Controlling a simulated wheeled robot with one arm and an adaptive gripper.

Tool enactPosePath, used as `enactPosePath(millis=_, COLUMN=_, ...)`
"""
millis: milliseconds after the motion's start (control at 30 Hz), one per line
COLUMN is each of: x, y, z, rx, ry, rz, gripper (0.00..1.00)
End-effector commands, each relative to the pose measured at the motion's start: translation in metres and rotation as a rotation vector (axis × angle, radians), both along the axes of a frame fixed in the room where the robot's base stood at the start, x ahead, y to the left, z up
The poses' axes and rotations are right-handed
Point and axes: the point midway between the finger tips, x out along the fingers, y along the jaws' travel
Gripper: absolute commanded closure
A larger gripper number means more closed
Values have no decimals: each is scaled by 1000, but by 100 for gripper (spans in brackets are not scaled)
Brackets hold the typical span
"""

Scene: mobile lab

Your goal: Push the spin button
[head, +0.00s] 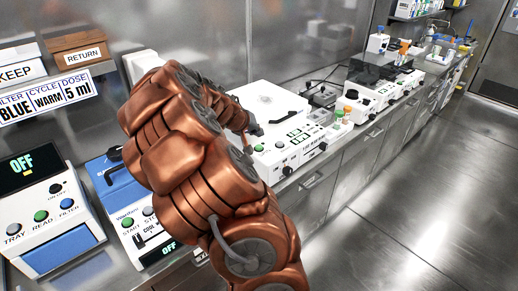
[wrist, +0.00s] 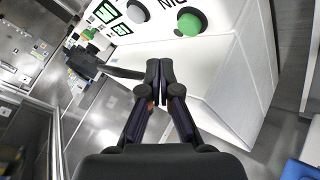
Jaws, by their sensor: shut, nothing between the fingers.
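A white machine (head: 268,104) with a lid, green displays and a front row of buttons stands on the counter beyond my arm. Its green button (head: 259,148) shows on the left of the front panel. In the wrist view the green button (wrist: 189,24) is close, with a grey button (wrist: 138,12) to its left. I cannot read a spin label on either. My gripper (wrist: 159,66) is shut and empty. Its tips appear below and left of the green button in the wrist view; contact does not show. In the head view my arm mostly hides the gripper.
A blue-and-white device (head: 125,215) and a white device with an OFF display (head: 40,215) stand at the left. Small bottles (head: 345,112) and more instruments (head: 375,92) line the counter to the right. The floor (head: 420,180) at the right is clear.

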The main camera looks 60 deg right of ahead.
Motion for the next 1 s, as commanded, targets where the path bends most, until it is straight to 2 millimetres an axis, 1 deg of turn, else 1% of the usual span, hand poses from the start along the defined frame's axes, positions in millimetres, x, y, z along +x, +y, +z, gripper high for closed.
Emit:
enactPosePath(millis=33, x=0, y=0, z=-11, rx=0, ry=1, rz=1, gripper=100)
enactPosePath(millis=100, x=0, y=0, z=-18, rx=-1, ry=0, rz=1, gripper=100)
enactPosePath(millis=267, x=1, y=0, z=-27, rx=0, ry=0, rz=2, gripper=100)
enactPosePath(millis=1000, x=1, y=0, z=-27, rx=0, ry=0, rz=2, gripper=100)
